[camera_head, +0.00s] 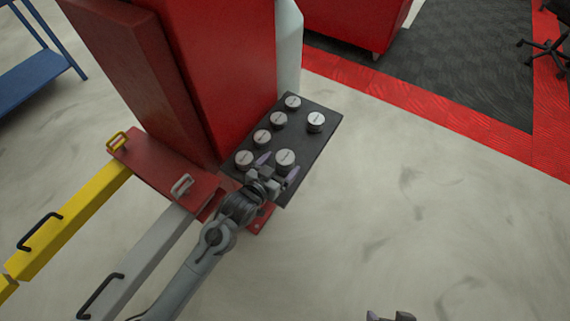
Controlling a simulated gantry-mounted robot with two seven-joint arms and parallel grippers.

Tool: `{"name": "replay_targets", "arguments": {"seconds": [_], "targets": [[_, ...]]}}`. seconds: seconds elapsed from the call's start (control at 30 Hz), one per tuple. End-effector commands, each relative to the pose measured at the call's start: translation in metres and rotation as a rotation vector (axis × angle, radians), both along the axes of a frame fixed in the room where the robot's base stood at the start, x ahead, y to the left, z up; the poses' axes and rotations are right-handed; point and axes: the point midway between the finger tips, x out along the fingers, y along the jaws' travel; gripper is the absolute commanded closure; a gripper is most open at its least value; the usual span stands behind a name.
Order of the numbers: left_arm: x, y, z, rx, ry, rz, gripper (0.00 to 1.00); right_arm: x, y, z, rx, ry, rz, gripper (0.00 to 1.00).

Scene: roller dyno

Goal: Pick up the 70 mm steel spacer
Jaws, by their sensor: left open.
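Several round steel spacers with pale tops stand upright on a dark tray. One spacer (285,157) stands at the near edge, just beyond my left gripper. Others are a spacer (244,158) to its left, a spacer (261,137), a spacer (278,119), a spacer (292,102) and a spacer (316,121). Their labels are too small to read, so I cannot tell which is the 70 mm one. My left gripper (278,167) is open, its two purplish fingertips apart around the near side of the near spacer. Whether they touch it is unclear.
The dark tray (318,150) sits beside a red column (225,70). A red base (160,180) carries yellow (70,220) and grey (145,265) arms with handles. Open concrete floor lies to the right. A small part of dark gripper-like hardware shows at the bottom edge.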

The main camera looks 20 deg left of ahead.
Motion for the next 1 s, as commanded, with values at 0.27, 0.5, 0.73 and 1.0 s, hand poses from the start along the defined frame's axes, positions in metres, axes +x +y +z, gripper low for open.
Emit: {"name": "replay_targets", "arguments": {"seconds": [0.27,0.5,0.73,1.0], "targets": [[0.028,-0.004,-0.012,0.0,-0.001,0.0,0.1,0.0,0.0,-0.015,0.0,0.001,0.0,0.1],[0.031,-0.005,-0.011,0.0,-0.001,0.0,0.1,0.0,0.0,-0.015,0.0,0.001,0.0,0.1],[0.031,-0.004,-0.012,0.0,-0.001,0.0,0.38,0.0,0.0,-0.015,0.001,0.001,-0.001,0.1],[0.031,-0.004,-0.012,0.0,-0.001,0.0,0.79,0.0,0.001,-0.015,0.004,0.001,-0.003,0.1]]}}
